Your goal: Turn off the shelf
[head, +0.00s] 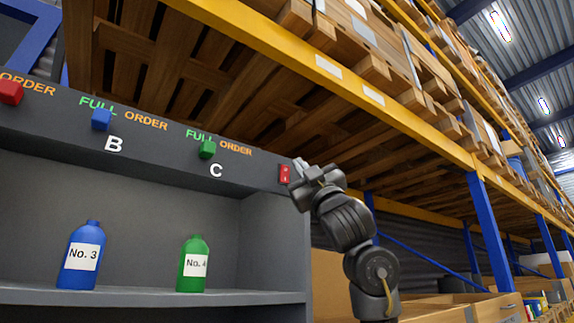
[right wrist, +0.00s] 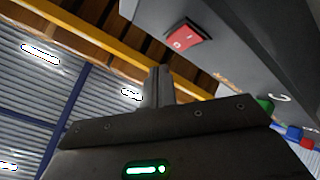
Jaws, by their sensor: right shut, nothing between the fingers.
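The grey shelf (head: 60,196) fills the left of the head view. A red rocker switch (head: 285,174) sits at the right end of its top panel. The switch also shows large in the right wrist view (right wrist: 187,35), with light marks on its face. I cannot tell which side of the rocker is pressed. My right gripper (head: 301,166) is shut and empty, just right of the switch in the head view. In the right wrist view its fingers (right wrist: 157,87) are apart from the switch in the picture. My left gripper is not in view.
The panel carries a red knob (head: 10,92), a blue knob (head: 101,118) and a green knob (head: 207,149) with FULL and ORDER labels. A blue bottle (head: 82,257) and a green bottle (head: 193,265) stand on the shelf. A pallet rack (head: 420,130) stands behind.

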